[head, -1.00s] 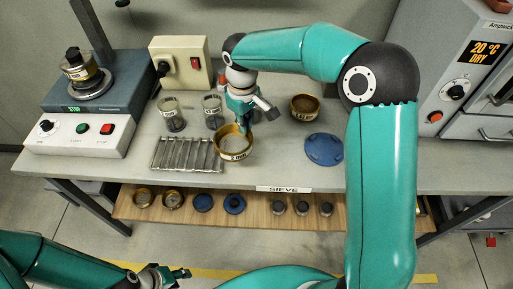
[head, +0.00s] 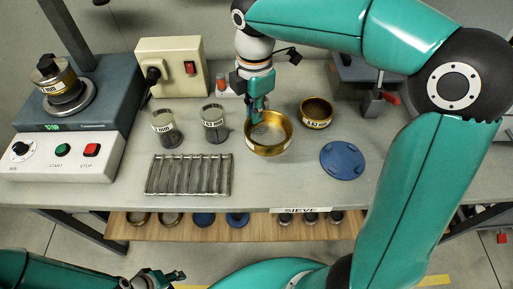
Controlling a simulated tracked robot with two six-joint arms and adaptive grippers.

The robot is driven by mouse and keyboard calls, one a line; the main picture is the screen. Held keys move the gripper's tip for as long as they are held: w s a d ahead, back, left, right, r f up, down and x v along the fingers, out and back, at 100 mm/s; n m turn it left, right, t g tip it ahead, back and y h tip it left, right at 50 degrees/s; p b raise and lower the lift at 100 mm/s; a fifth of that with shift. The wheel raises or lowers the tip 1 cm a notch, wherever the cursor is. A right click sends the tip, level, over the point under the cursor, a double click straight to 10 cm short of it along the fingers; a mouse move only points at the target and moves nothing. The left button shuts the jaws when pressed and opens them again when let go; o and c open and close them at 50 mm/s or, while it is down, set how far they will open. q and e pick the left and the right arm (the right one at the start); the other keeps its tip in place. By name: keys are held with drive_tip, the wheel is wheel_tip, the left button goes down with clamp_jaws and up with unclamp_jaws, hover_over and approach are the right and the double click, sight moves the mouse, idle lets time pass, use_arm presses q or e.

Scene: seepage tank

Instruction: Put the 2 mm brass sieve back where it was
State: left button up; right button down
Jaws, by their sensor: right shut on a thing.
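The 2 mm brass sieve (head: 281,147), an open round pan with a pale label on its front, is upright between the wire rack and the blue lid. My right gripper (head: 257,112) reaches down from behind and is shut on its back left rim. I cannot tell whether its base touches the bench. A smaller 0.63 mm brass sieve (head: 316,120) stands behind it to the right, apart from it. My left gripper (head: 163,280) is low at the front, away from the bench, small and partly cut off; its opening is unclear.
The wire rack (head: 188,175) lies left of the sieve, with two labelled glass jars (head: 166,128) (head: 214,124) behind it. The blue lid (head: 342,160) lies to the right. A sieve shaker (head: 72,105) is at left. A lower shelf (head: 240,228) holds lids and weights. Bare bench lies before the sieve.

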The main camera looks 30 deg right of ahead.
wheel_tip(320, 180, down, 14)
drive_tip(key=shift+r, duration=0.15)
idle(0.3)
drive_tip(key=c, duration=1.7)
unclamp_jaws()
drive_tip(key=shift+c, duration=0.2)
drive_tip(key=o, duration=0.4)
